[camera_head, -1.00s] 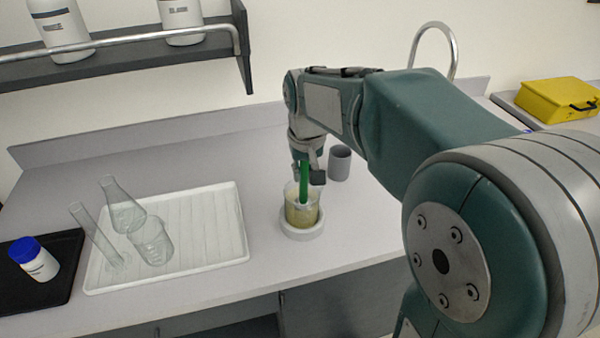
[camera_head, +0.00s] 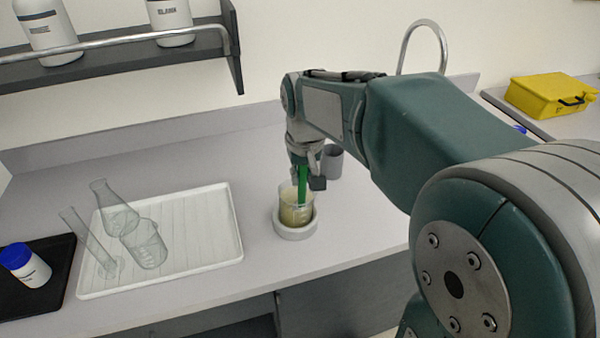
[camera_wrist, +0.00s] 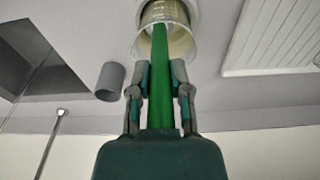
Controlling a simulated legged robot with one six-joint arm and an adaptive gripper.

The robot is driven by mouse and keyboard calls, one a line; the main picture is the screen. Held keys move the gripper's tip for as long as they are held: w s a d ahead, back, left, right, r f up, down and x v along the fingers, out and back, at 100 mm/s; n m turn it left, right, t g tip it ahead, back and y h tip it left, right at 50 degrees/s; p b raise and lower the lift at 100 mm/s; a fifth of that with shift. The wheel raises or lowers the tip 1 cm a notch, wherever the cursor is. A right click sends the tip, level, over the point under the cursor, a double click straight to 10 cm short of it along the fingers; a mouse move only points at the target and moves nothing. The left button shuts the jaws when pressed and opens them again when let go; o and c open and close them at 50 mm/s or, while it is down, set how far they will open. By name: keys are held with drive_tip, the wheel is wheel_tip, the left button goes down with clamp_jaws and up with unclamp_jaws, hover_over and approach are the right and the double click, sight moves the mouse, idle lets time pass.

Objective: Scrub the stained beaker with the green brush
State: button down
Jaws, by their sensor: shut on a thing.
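The stained beaker (camera_head: 292,214) has a yellowish-brown film and stands upright in a pale ring-shaped holder (camera_head: 295,231) on the bench. My gripper (camera_head: 307,182) is above the beaker, shut on the green brush (camera_head: 302,187). In the wrist view the green handle (camera_wrist: 160,85) runs between the two fingers (camera_wrist: 160,68) and into the mouth of the beaker (camera_wrist: 168,28). The brush head is inside the beaker and is not clearly visible.
A grey cup (camera_head: 332,162) stands just behind the beaker. A white ribbed tray (camera_head: 200,262) to the left holds clear glassware (camera_head: 150,243). A blue-capped bottle (camera_head: 28,266) sits on a black mat (camera_head: 58,272). A shelf (camera_head: 120,55) hangs at the upper left.

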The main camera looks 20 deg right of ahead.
drive_tip(key=shift+s+r, duration=0.1)
drive_tip(key=shift+r, duration=1.95)
drive_tip(key=shift+f, duration=2.05)
